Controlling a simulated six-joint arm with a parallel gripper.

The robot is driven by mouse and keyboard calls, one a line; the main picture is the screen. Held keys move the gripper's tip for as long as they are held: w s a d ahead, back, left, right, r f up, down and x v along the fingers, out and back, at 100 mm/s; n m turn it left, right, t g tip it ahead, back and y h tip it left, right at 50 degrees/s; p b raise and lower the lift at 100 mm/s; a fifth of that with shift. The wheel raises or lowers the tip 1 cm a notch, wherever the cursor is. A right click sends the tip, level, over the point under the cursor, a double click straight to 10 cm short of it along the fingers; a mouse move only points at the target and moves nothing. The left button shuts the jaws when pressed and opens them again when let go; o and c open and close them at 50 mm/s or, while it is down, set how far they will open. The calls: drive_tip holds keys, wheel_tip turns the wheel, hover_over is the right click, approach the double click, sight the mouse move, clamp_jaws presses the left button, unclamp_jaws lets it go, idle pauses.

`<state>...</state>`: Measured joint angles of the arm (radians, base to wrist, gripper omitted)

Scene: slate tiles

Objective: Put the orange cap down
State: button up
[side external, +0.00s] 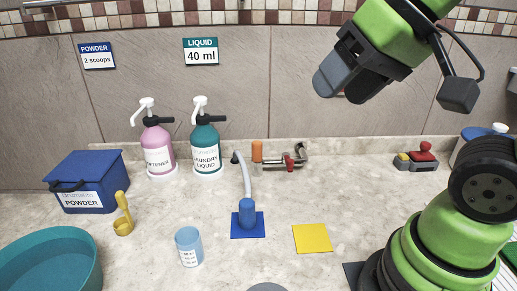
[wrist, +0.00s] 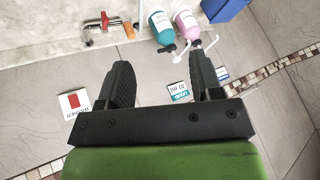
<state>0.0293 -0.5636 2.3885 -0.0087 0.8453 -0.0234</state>
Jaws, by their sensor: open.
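The orange cap (side external: 257,151) is upright at the back of the counter, by the left end of the metal tap fitting with a red handle (side external: 289,162). I cannot tell whether it touches the fitting. It also shows in the wrist view (wrist: 129,31), beyond the fingers. My gripper (side external: 341,88) is high in the air, above and to the right of the cap in the side view. In the wrist view my gripper (wrist: 162,75) has its two dark fingers wide apart with nothing between them.
A blue pump with a hose (side external: 247,215) stands on a blue square. A yellow square (side external: 312,238) lies bare. Pink (side external: 158,150) and teal (side external: 206,150) bottles, a powder box (side external: 87,183), a measuring cup (side external: 189,247) and a teal basin (side external: 45,262) stand left.

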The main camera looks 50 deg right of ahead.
drive_tip(key=w+d+f+h, duration=0.15)
drive_tip(key=w+d, duration=0.25)
drive_tip(key=w, duration=0.6)
drive_tip(key=n+g, duration=0.1)
drive_tip(key=g, duration=0.1)
approach(259, 144)
drive_tip(key=shift+n+h, duration=0.35)
drive_tip(key=shift+n, duration=0.05)
drive_tip(key=x, duration=0.6)
drive_tip(key=shift+a+f, duration=0.25)
drive_tip(key=shift+a, duration=0.15)
drive_tip(key=shift+x, duration=3.05)
drive_tip(key=shift+d, duration=0.15)
drive_tip(key=shift+r, duration=0.1)
drive_tip(key=shift+c, duration=0.4)
drive_tip(key=c, duration=1)
drive_tip(key=shift+o, duration=0.2)
